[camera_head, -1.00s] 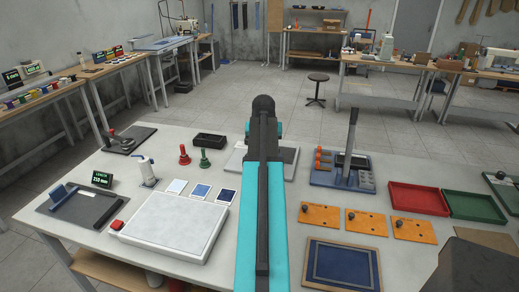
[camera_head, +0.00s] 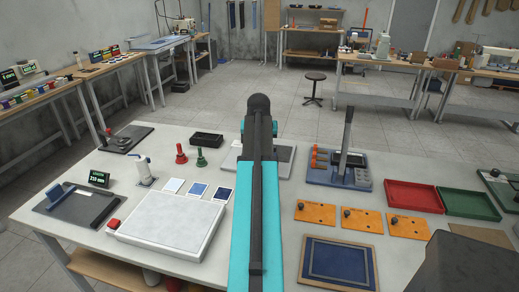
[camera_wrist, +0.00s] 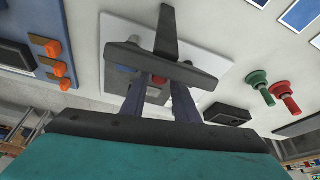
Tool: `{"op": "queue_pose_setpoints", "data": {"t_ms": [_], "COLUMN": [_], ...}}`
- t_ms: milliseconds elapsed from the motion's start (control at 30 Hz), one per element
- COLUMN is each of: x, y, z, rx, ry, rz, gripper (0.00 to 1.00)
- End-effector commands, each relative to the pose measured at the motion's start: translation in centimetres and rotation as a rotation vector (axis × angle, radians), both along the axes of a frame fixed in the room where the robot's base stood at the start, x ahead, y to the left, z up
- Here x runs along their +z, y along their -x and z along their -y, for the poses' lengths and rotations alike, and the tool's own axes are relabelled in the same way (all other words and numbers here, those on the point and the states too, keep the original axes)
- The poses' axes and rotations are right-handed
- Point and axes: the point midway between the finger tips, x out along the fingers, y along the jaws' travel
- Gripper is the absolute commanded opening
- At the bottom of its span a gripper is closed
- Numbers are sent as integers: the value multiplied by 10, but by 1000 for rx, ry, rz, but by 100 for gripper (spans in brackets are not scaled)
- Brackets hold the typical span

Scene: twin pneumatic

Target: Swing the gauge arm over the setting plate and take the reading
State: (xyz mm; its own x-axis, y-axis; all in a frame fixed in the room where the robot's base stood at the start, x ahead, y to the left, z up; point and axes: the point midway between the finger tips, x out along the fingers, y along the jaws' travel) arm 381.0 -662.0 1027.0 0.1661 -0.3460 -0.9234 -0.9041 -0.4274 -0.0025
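In the wrist view my gripper (camera_wrist: 161,92) has two dark fingers standing apart. They point at a dark T-shaped bar (camera_wrist: 165,60), probably the gauge arm, above a white and grey plate (camera_wrist: 112,28). A small red part (camera_wrist: 158,81) shows between the fingers. I cannot tell whether the fingers touch the bar. In the head view the same plate (camera_head: 282,167), probably the setting plate, is partly hidden behind my teal arm, which also hides my gripper. No reading can be made out on it.
A blue stand (camera_head: 343,168) with orange pieces and a tall upright lever is right of the plate. Red (camera_head: 181,154) and green (camera_head: 201,158) knobbed pieces and a black tray (camera_head: 207,139) are to its left. Orange boards (camera_head: 361,222) lie nearer. Red and green trays are farther right.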

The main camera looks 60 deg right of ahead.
Motion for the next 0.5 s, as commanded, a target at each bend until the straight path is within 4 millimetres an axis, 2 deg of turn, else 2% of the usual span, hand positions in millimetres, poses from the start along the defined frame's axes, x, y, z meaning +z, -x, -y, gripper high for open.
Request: {"op": "queue_pose_setpoints", "data": {"t_ms": [267,500], "x": [10,31], "y": [2,7], "z": [-4,-12], "rx": [0,-1], "ry": [0,2], "rz": [-1,0], "gripper": [28,28]}}
